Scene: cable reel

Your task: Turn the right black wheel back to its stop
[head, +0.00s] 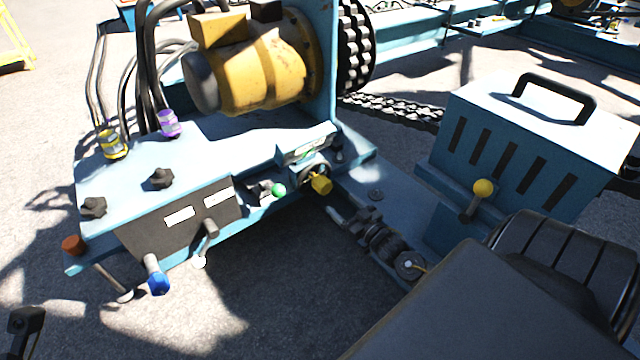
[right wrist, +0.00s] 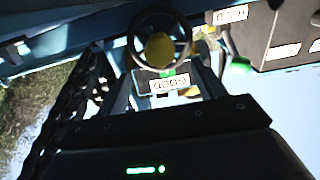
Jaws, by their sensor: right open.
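The right black wheel (head: 162,178) is a small star-shaped knob on top of the pale blue valve block (head: 140,195), in the head view. A similar left black wheel (head: 93,207) sits nearer the block's left end. My right gripper (head: 440,300) shows as a dark body at lower right, well away from both wheels. It is open and seems empty; its fingertips are not clear in the head view. The right wrist view faces a spoked handwheel (right wrist: 160,48) with a yellow knob. A dark part at the lower left edge may be my left gripper (head: 24,322).
Blue (head: 157,280), white and green (head: 279,190) lever knobs stick out at the block's front. Hoses with yellow and purple fittings (head: 168,123) rise behind the wheels. A yellow motor (head: 255,72) stands behind. A blue slotted box (head: 530,140) with a handle stands right.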

